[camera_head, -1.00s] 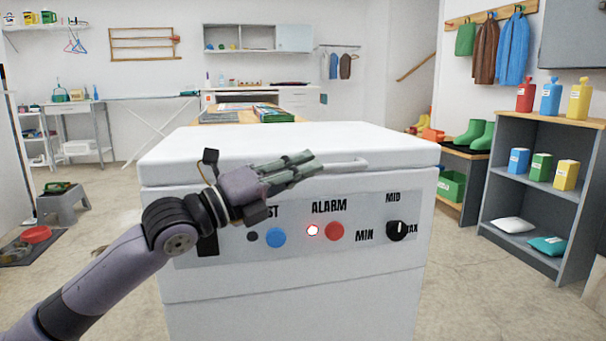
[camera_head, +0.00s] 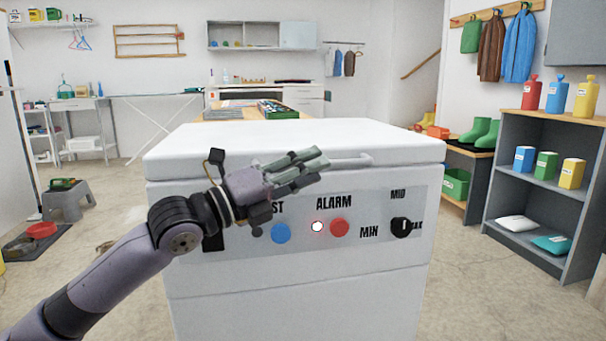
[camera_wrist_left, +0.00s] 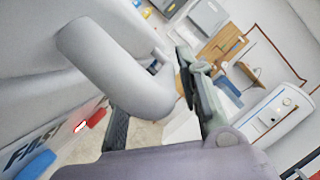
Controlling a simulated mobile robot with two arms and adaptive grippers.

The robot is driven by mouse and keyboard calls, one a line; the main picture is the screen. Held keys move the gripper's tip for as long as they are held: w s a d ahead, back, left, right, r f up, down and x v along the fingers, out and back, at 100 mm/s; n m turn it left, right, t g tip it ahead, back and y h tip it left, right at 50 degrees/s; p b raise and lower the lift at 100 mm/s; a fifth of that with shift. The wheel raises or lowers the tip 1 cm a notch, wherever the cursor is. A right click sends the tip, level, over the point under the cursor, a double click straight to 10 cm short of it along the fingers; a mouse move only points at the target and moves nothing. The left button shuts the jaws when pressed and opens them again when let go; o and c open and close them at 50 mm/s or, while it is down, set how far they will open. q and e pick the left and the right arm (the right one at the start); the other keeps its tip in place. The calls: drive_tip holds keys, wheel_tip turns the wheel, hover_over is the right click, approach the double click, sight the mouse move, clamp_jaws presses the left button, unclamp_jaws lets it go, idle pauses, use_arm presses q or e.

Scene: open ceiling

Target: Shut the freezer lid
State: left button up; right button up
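The white chest freezer (camera_head: 300,290) stands straight ahead. Its white lid (camera_head: 250,136) lies flat on the body, with no clear gap at the front seam. A grey-white bar handle (camera_head: 352,161) is on the lid's front edge. It looms large in the left wrist view (camera_wrist_left: 115,65). My left gripper (camera_head: 318,160) is in front of the lid's front edge, just left of the handle's visible part. Its fingers stand apart in the left wrist view (camera_wrist_left: 160,105), close to the handle; I cannot tell whether they touch it. My right gripper is out of view.
The freezer's front panel has a red button (camera_head: 340,227), a blue button (camera_head: 281,234) and a black dial (camera_head: 401,227). A grey shelf unit (camera_head: 541,195) stands at right, a grey step stool (camera_head: 67,197) at left. Floor is open on both sides.

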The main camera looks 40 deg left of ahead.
use_arm(q)
drive_tip(key=shift+s, duration=0.1)
drive_tip(key=v, duration=1.2)
